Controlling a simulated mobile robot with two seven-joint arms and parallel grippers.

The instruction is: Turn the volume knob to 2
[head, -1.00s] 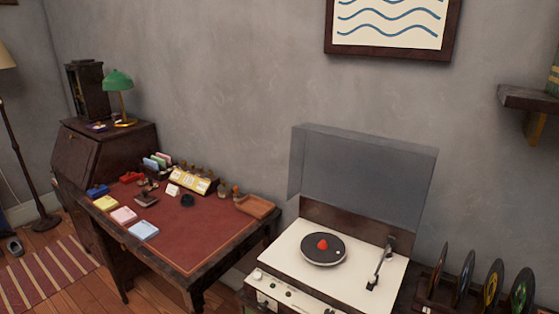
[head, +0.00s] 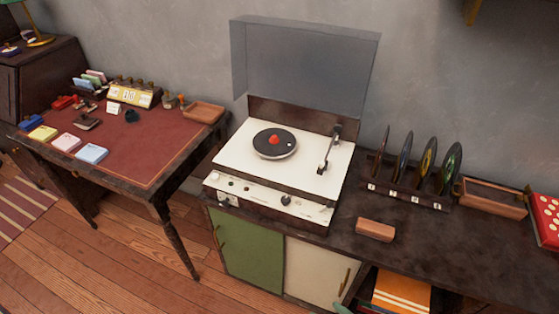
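The record player (head: 235,160) stands on a dark cabinet, with its clear lid (head: 305,65) raised. Its front panel (head: 262,196) carries several small controls. A larger dark round knob (head: 286,200) sits right of the panel's middle; I cannot read any numbers around it or tell which control is for volume. A smaller light knob (head: 212,176) is on the top left corner. The platter (head: 275,143) has a red piece at its centre, and the tonearm (head: 329,152) is to its right. Neither of my grippers shows in the view.
A record rack (head: 405,195) with several discs stands right of the player. A brown block (head: 375,230) lies on the cabinet top (head: 430,250) in front. A red-topped desk (head: 130,150) is at left. Open wooden floor (head: 130,270) lies in front.

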